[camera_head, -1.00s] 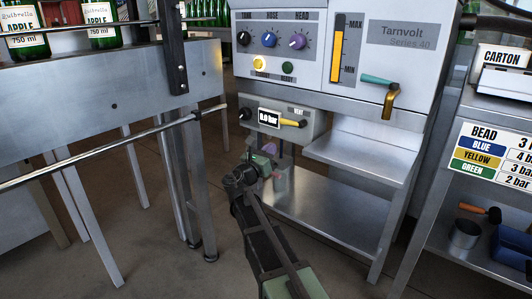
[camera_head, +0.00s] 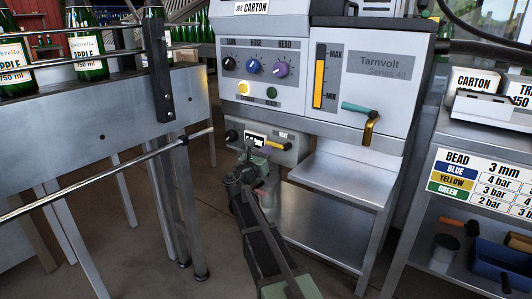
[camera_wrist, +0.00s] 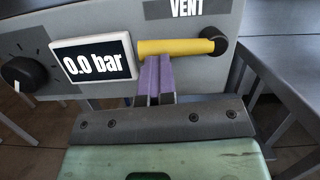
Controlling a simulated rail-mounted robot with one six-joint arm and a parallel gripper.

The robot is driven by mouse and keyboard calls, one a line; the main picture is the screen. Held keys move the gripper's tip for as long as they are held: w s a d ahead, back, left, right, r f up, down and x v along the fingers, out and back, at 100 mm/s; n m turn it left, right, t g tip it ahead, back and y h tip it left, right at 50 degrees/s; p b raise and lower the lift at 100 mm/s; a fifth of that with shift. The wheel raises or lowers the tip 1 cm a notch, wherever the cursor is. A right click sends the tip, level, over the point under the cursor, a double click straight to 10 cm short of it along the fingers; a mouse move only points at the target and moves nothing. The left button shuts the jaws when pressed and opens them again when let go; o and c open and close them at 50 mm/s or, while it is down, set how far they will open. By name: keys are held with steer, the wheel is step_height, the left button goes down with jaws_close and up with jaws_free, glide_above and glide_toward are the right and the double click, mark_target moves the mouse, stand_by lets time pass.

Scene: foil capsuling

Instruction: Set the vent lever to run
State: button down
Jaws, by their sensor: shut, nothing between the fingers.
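The vent lever is a yellow handle (camera_head: 276,146) on a black round pivot, on the small grey panel of the machine. In the wrist view the yellow handle (camera_wrist: 178,46) lies nearly level, pointing left from its pivot (camera_wrist: 215,47) under the word VENT. My gripper (camera_wrist: 155,62) has purple fingers pressed together, with nothing between them. Their tips are just below the handle, near its free left end; I cannot tell whether they touch it. In the head view my gripper (camera_head: 251,153) is in front of the panel, partly covering the display.
A display (camera_wrist: 93,60) reading 0.0 bar sits left of the lever, with a black knob (camera_wrist: 25,74) further left. Above are the dials and the teal-handled lever (camera_head: 358,107). A steel shelf (camera_head: 340,172) juts out at right; a conveyor frame (camera_head: 110,120) stands at left.

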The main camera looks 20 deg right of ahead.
steer(key=shift+w+d+r, duration=0.15)
steer(key=f+b+v, duration=0.1)
steer(key=b+v, duration=0.2)
steer(key=v, duration=0.3)
steer(key=f+b+v, duration=0.2)
steer(key=b+v, duration=0.1)
steer(key=v, duration=0.4)
steer(key=shift+w+d, duration=0.2)
